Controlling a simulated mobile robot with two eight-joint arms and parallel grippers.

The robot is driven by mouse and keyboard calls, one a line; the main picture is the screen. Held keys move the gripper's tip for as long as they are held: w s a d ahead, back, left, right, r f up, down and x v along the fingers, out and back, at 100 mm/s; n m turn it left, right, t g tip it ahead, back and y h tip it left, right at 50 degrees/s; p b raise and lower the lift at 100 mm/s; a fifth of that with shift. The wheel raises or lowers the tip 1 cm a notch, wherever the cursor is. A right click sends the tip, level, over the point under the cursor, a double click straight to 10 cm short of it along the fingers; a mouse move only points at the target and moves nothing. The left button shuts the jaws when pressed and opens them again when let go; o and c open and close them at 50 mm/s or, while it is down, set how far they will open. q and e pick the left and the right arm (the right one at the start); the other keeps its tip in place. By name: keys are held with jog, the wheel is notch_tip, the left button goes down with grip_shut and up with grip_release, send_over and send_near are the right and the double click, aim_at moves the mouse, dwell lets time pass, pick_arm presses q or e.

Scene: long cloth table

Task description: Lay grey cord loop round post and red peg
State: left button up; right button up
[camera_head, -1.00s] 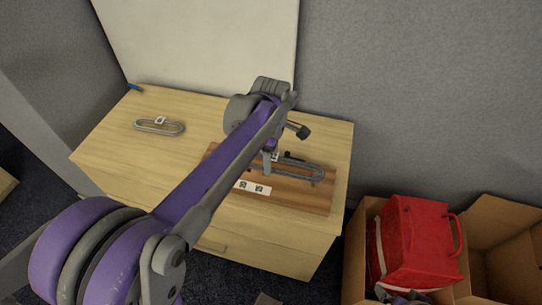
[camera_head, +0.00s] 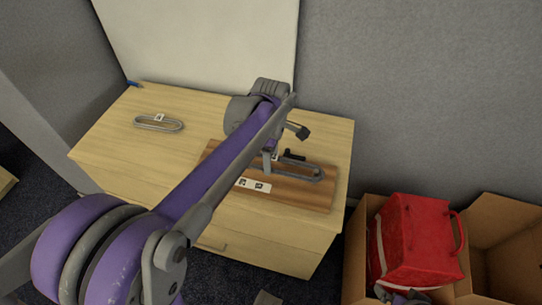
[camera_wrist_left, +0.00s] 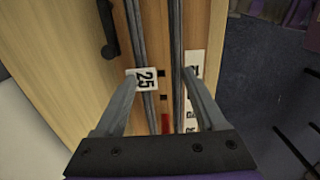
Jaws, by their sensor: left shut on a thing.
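The grey cord loop (camera_head: 308,177) is stretched long over the brown wooden board (camera_head: 300,198); its two strands (camera_wrist_left: 177,40) run between my fingers in the left wrist view. My left gripper (camera_head: 269,168) is shut on it, with the fingertips (camera_wrist_left: 159,78) at its outer sides. A white tag marked 25 (camera_wrist_left: 143,79) sits by the left finger. A small red piece, probably the red peg (camera_wrist_left: 166,123), shows between the strands. A black knobbed piece (camera_head: 293,155) stands by the board's far edge, outside the loop (camera_wrist_left: 108,30). I cannot tell which part is the post, nor whether the loop touches the board.
A second grey loop (camera_head: 158,124) with a white tag lies on the left of the pale wooden table (camera_head: 115,145). A white label strip (camera_head: 253,186) is on the board's near side. A red bag (camera_head: 415,240) in a cardboard box (camera_head: 355,250) stands at right.

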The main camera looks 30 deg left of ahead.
pick_arm(q)
jog(key=shift+f+b, duration=0.55)
jog(key=shift+f, duration=0.4)
jog(key=shift+f, duration=0.2)
jog(key=shift+f+b, duration=0.45)
jog(key=shift+f, duration=0.1)
jog(key=o, duration=1.3)
